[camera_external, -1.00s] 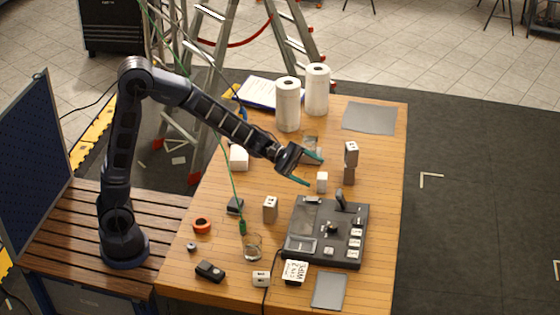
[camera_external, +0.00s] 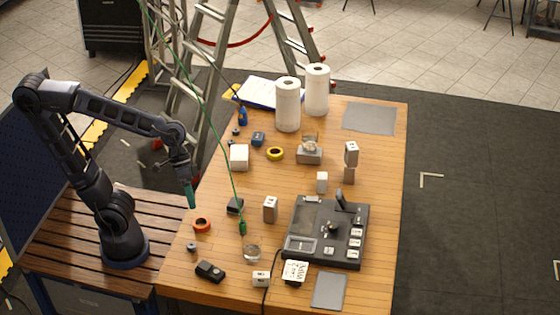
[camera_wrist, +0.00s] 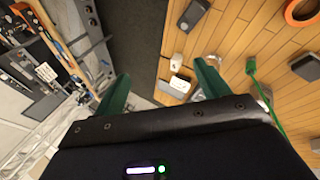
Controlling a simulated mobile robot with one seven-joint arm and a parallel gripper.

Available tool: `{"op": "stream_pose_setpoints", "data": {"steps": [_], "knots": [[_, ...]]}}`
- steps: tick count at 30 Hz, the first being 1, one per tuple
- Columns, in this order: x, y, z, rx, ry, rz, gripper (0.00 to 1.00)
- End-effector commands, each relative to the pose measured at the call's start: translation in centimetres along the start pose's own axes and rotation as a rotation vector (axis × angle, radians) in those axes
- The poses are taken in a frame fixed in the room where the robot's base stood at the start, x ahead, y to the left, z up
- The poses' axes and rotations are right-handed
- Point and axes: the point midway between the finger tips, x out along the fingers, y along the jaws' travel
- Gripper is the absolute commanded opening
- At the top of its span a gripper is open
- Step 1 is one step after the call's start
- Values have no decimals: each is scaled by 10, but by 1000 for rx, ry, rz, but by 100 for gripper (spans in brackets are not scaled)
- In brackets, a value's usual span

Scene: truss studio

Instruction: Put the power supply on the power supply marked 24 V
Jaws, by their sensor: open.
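A similar light grey box (camera_external: 270,209) stands upright alone left of the black console. The 24 V marking is too small to read, so I cannot tell which piece bears it. My gripper (camera_external: 190,196) is open and empty, above the table's left edge near the orange tape ring, far from the stack. Its green fingers (camera_wrist: 160,88) are spread apart in the wrist view, with nothing between them.
A black console (camera_external: 318,258) fills the front right. Two paper rolls (camera_external: 288,105) stand at the back. A glass (camera_external: 252,253), orange ring (camera_external: 202,225), black device (camera_external: 210,271) and white box (camera_external: 239,157) lie around. A green cable (camera_external: 222,160) hangs over the table.

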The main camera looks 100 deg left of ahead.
Motion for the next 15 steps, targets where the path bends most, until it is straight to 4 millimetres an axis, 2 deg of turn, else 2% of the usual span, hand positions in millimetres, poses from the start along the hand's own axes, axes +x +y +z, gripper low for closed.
{"op": "stream_pose_setpoints", "data": {"steps": [1, 6, 9, 15], "knots": [[-5, -8, 13, 67, 14, -44, 74], [-23, -40, 44, 284, 66, -211, 74], [-32, -56, 54, 385, 96, -292, 74], [-43, -74, 62, 496, 132, -385, 74]]}}
